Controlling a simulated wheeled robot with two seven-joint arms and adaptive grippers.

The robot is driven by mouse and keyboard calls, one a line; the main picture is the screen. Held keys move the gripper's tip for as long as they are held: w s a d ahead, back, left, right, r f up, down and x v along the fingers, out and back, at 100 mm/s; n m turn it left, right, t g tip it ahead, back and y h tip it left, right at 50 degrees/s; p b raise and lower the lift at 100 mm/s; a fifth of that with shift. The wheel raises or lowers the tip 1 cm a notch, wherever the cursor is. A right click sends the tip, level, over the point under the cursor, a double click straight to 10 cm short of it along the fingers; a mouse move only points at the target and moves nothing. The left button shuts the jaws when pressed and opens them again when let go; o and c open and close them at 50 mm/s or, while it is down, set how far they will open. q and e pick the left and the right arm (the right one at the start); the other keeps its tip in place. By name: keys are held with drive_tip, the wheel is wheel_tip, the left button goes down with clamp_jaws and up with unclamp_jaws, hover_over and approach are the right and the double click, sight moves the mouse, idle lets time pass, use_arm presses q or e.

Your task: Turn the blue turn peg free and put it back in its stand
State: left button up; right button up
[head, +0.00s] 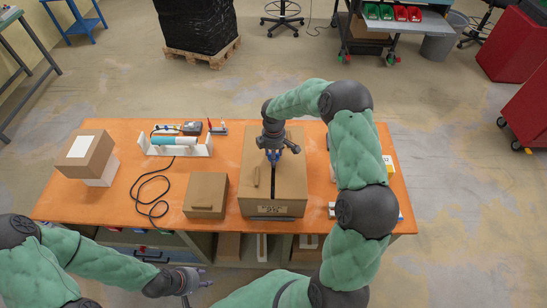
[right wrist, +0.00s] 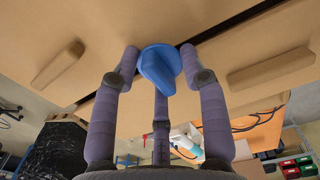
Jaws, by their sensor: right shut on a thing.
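The blue turn peg (right wrist: 160,66) stands at the dark slot between the two lid halves of the large brown box (head: 256,210). Its blue also shows in the head view (head: 273,156), under my right gripper (head: 273,150). The fingers of my right gripper, also in the right wrist view (right wrist: 160,75), are closed around the peg's grip. How deep the peg sits is hidden. My left gripper (head: 190,288) is off the table's front edge at the bottom, its fingers apart and empty. I cannot pick out the peg's stand for certain.
A small brown box (head: 206,194) stands left of the large one. A white holder (head: 199,149) carries a light-blue cylinder, with a black cable (head: 151,195) on the orange table (head: 112,206). Stacked boxes (head: 86,154) stand far left. My right arm covers part of the table's right side.

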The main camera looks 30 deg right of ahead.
drive_tip(key=shift+s+a+f, duration=0.1)
drive_tip(key=shift+s+f, duration=0.05)
drive_tip(key=shift+f, duration=0.1)
